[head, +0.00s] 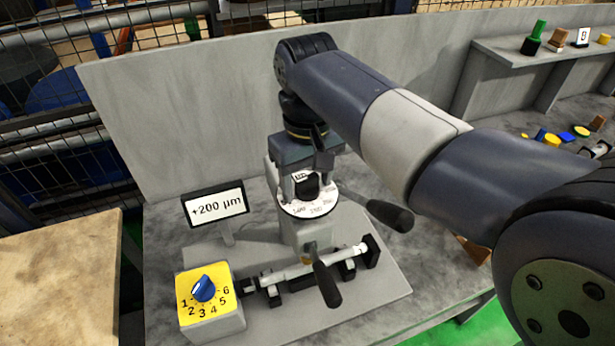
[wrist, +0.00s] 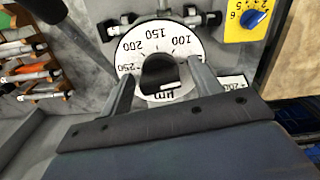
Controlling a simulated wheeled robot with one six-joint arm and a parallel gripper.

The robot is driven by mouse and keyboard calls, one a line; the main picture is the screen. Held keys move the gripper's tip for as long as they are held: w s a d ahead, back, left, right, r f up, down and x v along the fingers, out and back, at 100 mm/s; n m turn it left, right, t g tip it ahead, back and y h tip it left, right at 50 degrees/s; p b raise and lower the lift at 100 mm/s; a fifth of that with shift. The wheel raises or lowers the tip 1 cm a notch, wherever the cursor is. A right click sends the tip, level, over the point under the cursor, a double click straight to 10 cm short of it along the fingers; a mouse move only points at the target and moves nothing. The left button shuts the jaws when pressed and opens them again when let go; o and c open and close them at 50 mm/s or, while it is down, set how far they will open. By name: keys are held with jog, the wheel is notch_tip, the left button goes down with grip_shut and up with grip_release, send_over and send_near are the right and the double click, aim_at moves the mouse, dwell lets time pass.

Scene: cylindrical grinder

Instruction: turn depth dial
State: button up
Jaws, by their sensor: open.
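The depth dial (head: 309,210) is a white disc with printed numbers and a black knob (head: 306,187) at its middle, on top of a grey post. In the wrist view the dial face (wrist: 130,48) shows 100, 150, 200 and 250, with the black knob (wrist: 160,72) below them. My gripper (head: 306,192) points down over the dial, its fingers open on either side of the knob. In the wrist view my gripper (wrist: 160,78) shows a gap between each finger and the knob. A small display (head: 215,205) reads +200 µm.
A yellow box (head: 222,296) with a blue selector knob (head: 203,288), numbered 1 to 6, stands at the front left. A lever with a black grip (head: 327,285) and another black grip (head: 390,215) stick out near the dial. A grey wall (head: 180,110) stands behind.

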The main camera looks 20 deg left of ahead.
jog(key=shift+c, duration=0.3)
jog(key=c, duration=0.9)
